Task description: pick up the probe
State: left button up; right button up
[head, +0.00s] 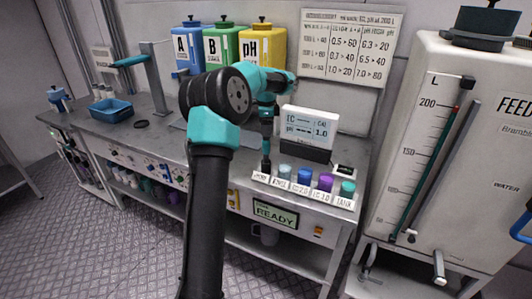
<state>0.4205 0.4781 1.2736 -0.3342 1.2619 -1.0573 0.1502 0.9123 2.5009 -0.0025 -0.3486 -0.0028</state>
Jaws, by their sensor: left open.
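My left gripper (266,150) points straight down over the left end of a row of cups on the bench. Its jaws look small and dark at this distance. A dark upright piece (266,166) stands just below, at the leftmost labelled slot. It may be the probe, but I cannot tell it clearly from the fingers. The row holder (302,190) carries cups with pale blue, blue, purple and teal tops to the right. A white meter (309,125) reading EC and pH stands just behind. My right gripper is out of view.
Blue, green and yellow containers (221,48) stand at the back. A blue tray (111,110) and a black ring (141,124) lie on the bench (165,139) at left. A large white feed tank (440,130) stands at right.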

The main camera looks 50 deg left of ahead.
aim_at(266, 143)
pick_arm(q)
jog(key=shift+f, duration=1.25)
jog(key=shift+f, duration=0.1)
jog(key=shift+s+d+f, duration=0.1)
jog(key=shift+f, duration=1.15)
jog(key=shift+s+d+f, duration=0.1)
jog(key=shift+f, duration=1.15)
jog(key=shift+c, duration=0.2)
jog(key=c, duration=1)
jog(key=shift+r, duration=0.1)
